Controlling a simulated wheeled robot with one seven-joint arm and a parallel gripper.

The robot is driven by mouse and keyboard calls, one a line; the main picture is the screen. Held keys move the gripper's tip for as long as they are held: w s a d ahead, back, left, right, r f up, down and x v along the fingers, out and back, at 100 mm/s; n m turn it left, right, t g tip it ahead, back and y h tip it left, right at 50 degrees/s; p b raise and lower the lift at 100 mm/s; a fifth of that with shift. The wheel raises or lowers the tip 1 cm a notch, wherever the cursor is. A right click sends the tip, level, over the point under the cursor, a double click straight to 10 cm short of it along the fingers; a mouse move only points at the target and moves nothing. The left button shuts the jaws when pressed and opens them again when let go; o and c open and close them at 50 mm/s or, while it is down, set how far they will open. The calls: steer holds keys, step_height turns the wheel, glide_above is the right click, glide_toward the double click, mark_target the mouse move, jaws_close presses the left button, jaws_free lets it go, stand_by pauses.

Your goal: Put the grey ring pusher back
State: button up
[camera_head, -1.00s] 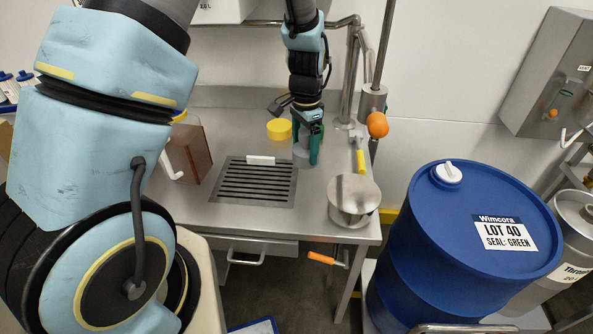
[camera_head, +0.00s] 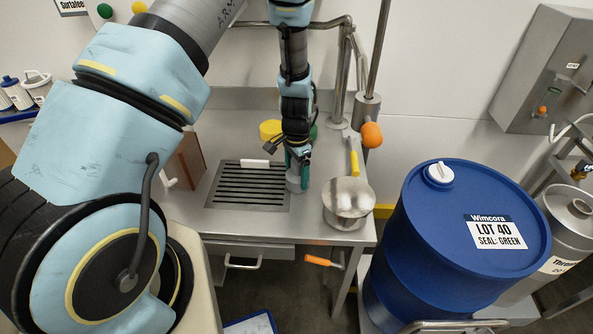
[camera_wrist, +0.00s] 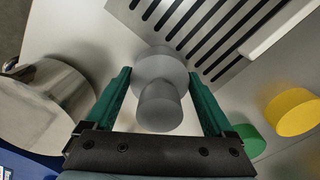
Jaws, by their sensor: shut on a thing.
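The grey ring pusher (camera_wrist: 160,90), a wide disc with a narrower round knob, is between the two green fingers of my gripper (camera_wrist: 160,88). The fingers are shut on the sides of the wide disc. In the head view the grey ring pusher (camera_head: 297,181) is below my gripper (camera_head: 297,162), at the right edge of the slotted drain grate (camera_head: 240,194). I cannot tell whether its underside touches the steel counter. Behind it are a yellow round piece (camera_wrist: 293,112) and a green round piece (camera_wrist: 248,142).
A white bar (camera_head: 254,163) lies at the grate's back edge. A brown board-like container (camera_head: 190,158) stands left. A blue drum (camera_head: 445,250) is right of the counter (camera_head: 315,225).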

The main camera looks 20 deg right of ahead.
steer(key=shift+f, duration=0.2)
steer(key=o, duration=1.2)
steer(key=shift+c, duration=0.2)
steer(key=shift+r, duration=0.1)
step_height(320, 180, up, 12)
steer(key=b, duration=0.3)
steer(key=shift+r+b, duration=0.1)
steer(key=shift+b, duration=0.2)
steer(key=w+a+r+n, duration=0.1)
steer(key=a+r+n, duration=0.3)
steer(key=a, duration=0.5)
steer(key=w+a+r+n, duration=0.1)
steer(key=a+r+n, duration=0.25)
steer(key=a, duration=0.55)
steer(key=s+a+r+n+t, duration=0.1)
steer(key=s+a+r+n, duration=0.2)
steer(key=a, duration=0.9)
steer(key=s+n, duration=0.3)
steer(key=n, duration=0.1)
steer(key=shift+t, duration=0.3)
